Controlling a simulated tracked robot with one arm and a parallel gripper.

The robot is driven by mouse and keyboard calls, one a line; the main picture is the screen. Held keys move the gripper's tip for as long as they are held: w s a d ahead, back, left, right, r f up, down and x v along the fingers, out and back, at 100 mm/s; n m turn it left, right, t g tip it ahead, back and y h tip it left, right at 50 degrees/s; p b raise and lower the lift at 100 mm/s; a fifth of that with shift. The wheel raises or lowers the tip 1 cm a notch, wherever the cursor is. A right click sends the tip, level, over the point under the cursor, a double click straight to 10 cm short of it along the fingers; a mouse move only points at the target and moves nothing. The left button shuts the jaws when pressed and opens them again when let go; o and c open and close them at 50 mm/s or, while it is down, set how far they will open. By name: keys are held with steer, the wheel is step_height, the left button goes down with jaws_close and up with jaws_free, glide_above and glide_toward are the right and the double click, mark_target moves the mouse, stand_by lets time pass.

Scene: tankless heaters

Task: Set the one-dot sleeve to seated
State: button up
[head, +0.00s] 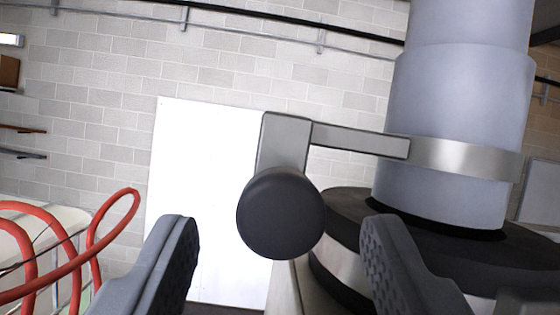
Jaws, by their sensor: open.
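A large grey-blue cylindrical sleeve (440,105) stands upright at the right of the head view. A metal band (468,158) wraps it low down, and a flat arm (360,139) runs left from the band to a grey bracket (285,140). A round black knob (281,213) sits at the bracket's lower end. The sleeve's lower end meets a black collar (345,212). No dot mark shows on the visible side. My gripper (277,235) is open, with one finger on each side of the knob in the picture; I see no contact.
Looped red hoses (110,235) are at the lower left. A white panel (200,190) stands against the grey block wall (230,70) behind the knob. Pipes (250,16) run along the wall's top. The black collar lies close behind my right finger.

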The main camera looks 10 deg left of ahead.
mark_target(280, 234)
steer(key=shift+p+x, duration=1.65)
steer(key=shift+x, duration=0.25)
